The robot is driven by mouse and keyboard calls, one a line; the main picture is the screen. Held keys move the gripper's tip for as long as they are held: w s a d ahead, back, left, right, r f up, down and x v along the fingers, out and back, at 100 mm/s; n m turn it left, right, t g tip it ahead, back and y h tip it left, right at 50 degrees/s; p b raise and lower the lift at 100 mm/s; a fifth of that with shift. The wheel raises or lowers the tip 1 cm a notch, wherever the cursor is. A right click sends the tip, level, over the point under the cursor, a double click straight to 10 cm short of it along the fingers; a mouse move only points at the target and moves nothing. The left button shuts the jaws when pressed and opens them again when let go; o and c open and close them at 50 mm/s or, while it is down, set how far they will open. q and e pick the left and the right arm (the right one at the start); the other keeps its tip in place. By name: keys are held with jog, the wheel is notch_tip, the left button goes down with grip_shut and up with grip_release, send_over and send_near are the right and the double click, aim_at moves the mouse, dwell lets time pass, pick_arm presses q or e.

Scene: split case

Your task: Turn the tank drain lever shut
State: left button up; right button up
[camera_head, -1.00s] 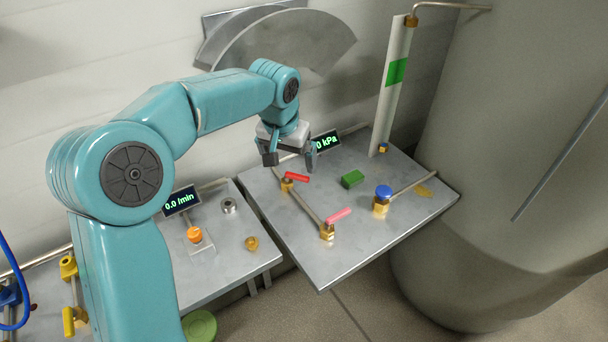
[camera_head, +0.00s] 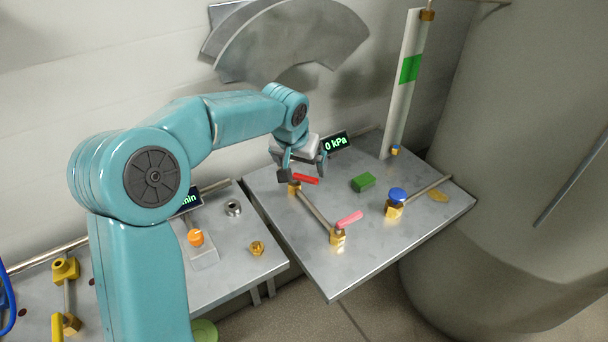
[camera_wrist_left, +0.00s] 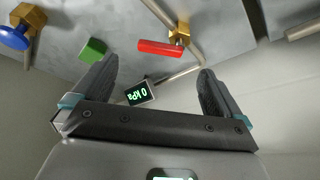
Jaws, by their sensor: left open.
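A red lever (camera_head: 306,179) sits on a brass valve (camera_head: 294,189) at the back left of the right metal plate; it also shows in the left wrist view (camera_wrist_left: 160,48). A pink lever (camera_head: 349,218) sits on another brass valve (camera_head: 337,236) nearer the front, joined by a pipe. I cannot tell from any label which lever is the tank drain. My left gripper (camera_head: 304,170) is open and empty, just above and behind the red lever. In the wrist view the red lever lies beyond the gap between the fingertips (camera_wrist_left: 155,75). My right gripper is not in view.
A blue knob (camera_head: 397,195) and a green block (camera_head: 363,182) stand on the same plate (camera_head: 340,275). A pressure display (camera_head: 337,143) reading 0 kPa is close behind the gripper. A tall gauge (camera_head: 405,85) and a large grey tank (camera_head: 500,160) are at the right.

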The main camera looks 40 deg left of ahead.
aim_at(305, 177)
pick_arm(q)
jog(key=x, duration=0.6)
jog(key=c, duration=1.1)
